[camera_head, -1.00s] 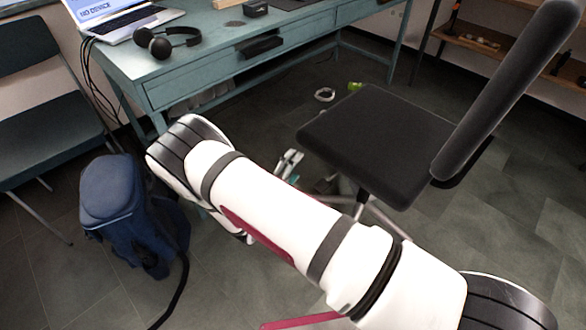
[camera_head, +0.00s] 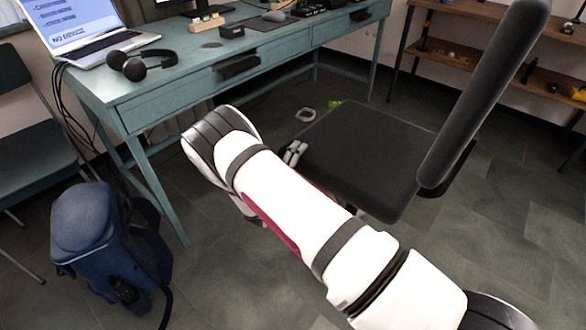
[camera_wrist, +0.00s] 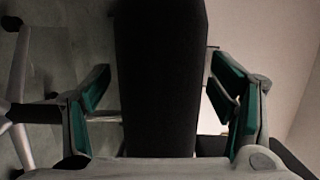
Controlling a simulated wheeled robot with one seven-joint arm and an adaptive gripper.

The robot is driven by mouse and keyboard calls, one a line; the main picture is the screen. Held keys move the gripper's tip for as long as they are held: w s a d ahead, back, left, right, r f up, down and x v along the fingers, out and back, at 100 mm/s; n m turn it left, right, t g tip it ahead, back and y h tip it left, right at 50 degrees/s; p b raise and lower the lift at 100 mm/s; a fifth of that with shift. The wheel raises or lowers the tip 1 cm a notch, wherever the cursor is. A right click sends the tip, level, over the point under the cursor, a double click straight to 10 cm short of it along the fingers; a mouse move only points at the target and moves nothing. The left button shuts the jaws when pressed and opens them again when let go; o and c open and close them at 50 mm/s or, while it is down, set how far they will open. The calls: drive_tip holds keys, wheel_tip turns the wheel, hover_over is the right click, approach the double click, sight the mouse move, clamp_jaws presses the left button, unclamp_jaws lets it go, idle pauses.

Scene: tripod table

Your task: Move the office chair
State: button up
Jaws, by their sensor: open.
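The office chair has a black seat (camera_head: 362,152) and a tilted black backrest (camera_head: 488,95); it stands in front of the desk, right of my arm. In the head view my gripper (camera_head: 294,153) is at the seat's left edge, partly hidden behind my arm. In the wrist view my gripper (camera_wrist: 160,92) is open, with green-padded fingers on either side of a dark slab, the seat edge (camera_wrist: 158,50). Gaps show on both sides of the slab. The chair's base is mostly hidden by my arm in the head view; metal legs show left in the wrist view.
A teal desk (camera_head: 150,100) with a laptop (camera_head: 85,35) and headphones (camera_head: 142,66) stands behind. A blue backpack (camera_head: 95,245) is on the floor at left, near another chair (camera_head: 25,130). A wooden shelf (camera_head: 450,58) stands at back right. Floor at right is clear.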

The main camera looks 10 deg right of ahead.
drive_tip(key=shift+w+d, duration=0.15)
drive_tip(key=shift+w, duration=0.05)
clamp_jaws()
idle(0.3)
